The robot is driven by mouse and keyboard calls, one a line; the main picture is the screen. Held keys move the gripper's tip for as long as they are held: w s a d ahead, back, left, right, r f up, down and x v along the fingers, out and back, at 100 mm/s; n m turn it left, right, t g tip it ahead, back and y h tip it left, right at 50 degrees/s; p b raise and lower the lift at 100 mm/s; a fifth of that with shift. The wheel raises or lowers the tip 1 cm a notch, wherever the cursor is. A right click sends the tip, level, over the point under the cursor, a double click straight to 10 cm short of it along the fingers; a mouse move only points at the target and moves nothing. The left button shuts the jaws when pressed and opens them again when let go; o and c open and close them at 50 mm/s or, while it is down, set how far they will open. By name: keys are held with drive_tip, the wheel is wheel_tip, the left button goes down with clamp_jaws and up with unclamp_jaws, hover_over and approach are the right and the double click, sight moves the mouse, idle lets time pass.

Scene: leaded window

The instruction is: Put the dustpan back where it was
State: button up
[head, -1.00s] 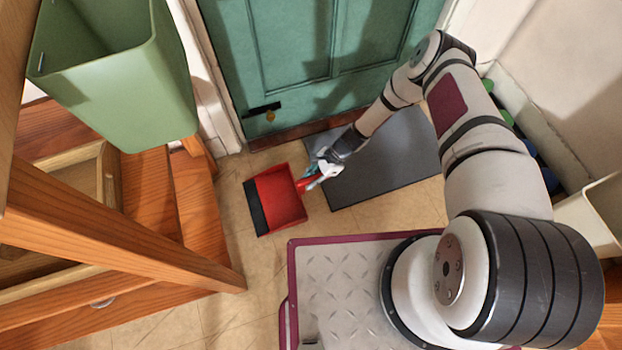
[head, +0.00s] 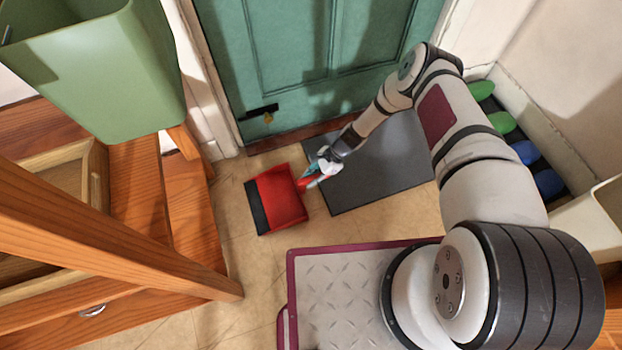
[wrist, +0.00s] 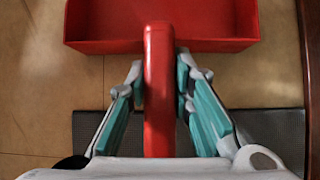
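The red dustpan (head: 280,197) with a dark front lip shows in the head view, left of the grey mat and in front of the green door. Its lip points left and its handle points right. My gripper (head: 318,174) is at the handle. In the wrist view, my gripper (wrist: 160,88) has its teal-padded fingers closed on both sides of the red handle (wrist: 159,110), and the pan (wrist: 205,46) extends ahead. I cannot tell whether the pan touches the floor or hangs just above it.
The green door (head: 315,65) stands behind the grey mat (head: 385,165). A green bin (head: 105,75) and wooden furniture (head: 110,235) crowd the left. A rack with green and blue items (head: 520,150) lines the right wall. Some tiled floor (head: 240,260) is clear around the pan.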

drive_tip(key=o, duration=0.4)
